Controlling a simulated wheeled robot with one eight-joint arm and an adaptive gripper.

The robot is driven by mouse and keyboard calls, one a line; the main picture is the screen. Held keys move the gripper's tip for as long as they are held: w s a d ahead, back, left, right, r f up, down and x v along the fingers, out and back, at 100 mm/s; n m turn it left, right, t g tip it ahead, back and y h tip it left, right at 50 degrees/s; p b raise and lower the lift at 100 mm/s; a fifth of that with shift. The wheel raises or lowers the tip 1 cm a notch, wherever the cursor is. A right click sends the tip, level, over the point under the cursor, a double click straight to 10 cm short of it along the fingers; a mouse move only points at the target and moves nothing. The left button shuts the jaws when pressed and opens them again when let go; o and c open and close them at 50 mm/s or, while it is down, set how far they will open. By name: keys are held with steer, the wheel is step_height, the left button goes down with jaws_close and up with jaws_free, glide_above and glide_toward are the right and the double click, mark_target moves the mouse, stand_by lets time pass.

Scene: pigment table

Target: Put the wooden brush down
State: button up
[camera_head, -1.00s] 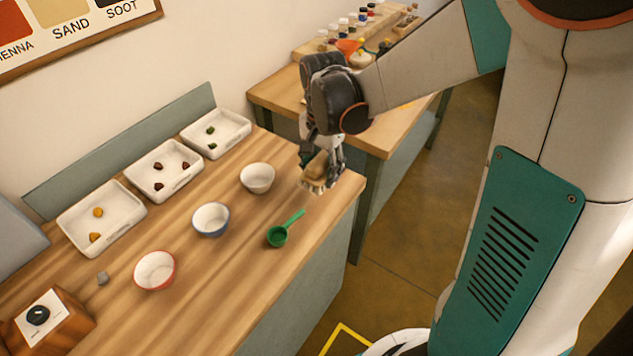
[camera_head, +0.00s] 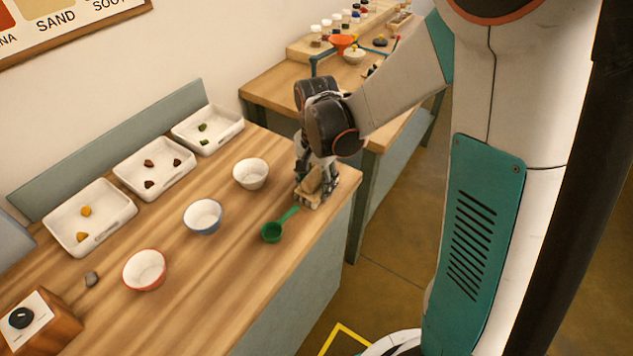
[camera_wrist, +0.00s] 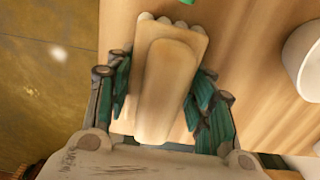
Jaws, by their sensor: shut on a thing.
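The wooden brush (camera_head: 312,182) is between the fingers of my gripper (camera_head: 318,188), low at the right end of the wooden table (camera_head: 215,265). In the wrist view the brush (camera_wrist: 166,85) is a pale wooden block with a raised grip and light bristle tufts at its far end. The green fingers of my gripper (camera_wrist: 165,98) are shut on its two sides. The brush is at or very close to the table top; I cannot tell whether it touches.
A green scoop (camera_head: 272,231) lies just left of the brush. A white bowl (camera_head: 250,173), a blue-rimmed bowl (camera_head: 203,216) and a red-rimmed bowl (camera_head: 145,269) stand further left. White trays (camera_head: 70,245) line the back. The table's front edge is close to the brush.

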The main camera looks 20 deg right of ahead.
mark_target(317, 172)
steer(key=o, duration=1.2)
steer(key=shift+f, duration=0.15)
step_height(317, 172, up, 13)
steer(key=p, duration=0.4)
steer(key=shift+s+f+p, duration=0.1)
steer(key=shift+f+p, duration=0.05)
steer(key=shift+p, duration=0.25)
steer(key=s+r+n+t, duration=0.7)
steer(key=s+n, duration=0.3)
steer(key=s, duration=0.4)
steer(key=shift+s+r+n, duration=0.4)
steer(key=shift+r, duration=0.25)
